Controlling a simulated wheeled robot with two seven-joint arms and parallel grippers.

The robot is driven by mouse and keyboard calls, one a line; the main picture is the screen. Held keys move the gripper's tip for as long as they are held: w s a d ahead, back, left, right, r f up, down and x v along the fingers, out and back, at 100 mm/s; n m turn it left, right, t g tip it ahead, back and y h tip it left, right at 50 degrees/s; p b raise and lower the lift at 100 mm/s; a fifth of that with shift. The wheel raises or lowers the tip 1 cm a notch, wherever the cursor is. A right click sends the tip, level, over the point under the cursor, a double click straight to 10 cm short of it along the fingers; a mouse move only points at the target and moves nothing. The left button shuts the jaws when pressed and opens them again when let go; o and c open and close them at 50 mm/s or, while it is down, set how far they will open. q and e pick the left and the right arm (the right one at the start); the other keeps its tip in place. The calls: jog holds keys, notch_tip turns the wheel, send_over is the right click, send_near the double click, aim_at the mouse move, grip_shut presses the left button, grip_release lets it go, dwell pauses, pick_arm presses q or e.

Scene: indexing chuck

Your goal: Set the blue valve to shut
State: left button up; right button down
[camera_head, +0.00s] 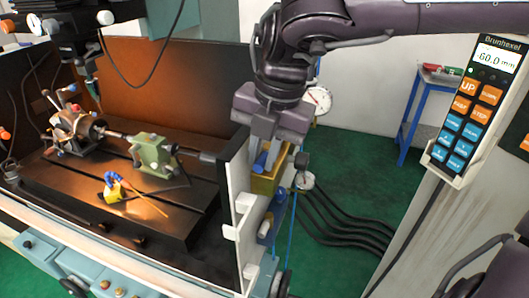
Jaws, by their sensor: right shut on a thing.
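My right gripper (273,155) reaches down from the top at the middle of the view, at the outer side of the machine's white end panel. It is shut on the blue valve's handle (261,160), of which a small blue part shows beside the fingers. The handle sits at a brass-yellow body (266,184) just below the fingers. The fingers hide much of the handle, so I cannot tell its exact angle. My left gripper is not in view.
The white end panel (240,190) stands close left of the gripper. A machine bed (95,195) with a chuck (75,130) and green tailstock (150,153) lies beyond it. Dark hoses (345,225) run over the green floor. A button pendant (470,110) is at right.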

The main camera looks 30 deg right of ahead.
jog(key=shift+w+r, duration=0.1)
jog(key=c, duration=1.5)
grip_release()
jog(key=shift+c, duration=0.2)
jog(key=shift+o, duration=1)
jog(key=shift+s+d, duration=0.2)
jog(key=shift+a, duration=0.1)
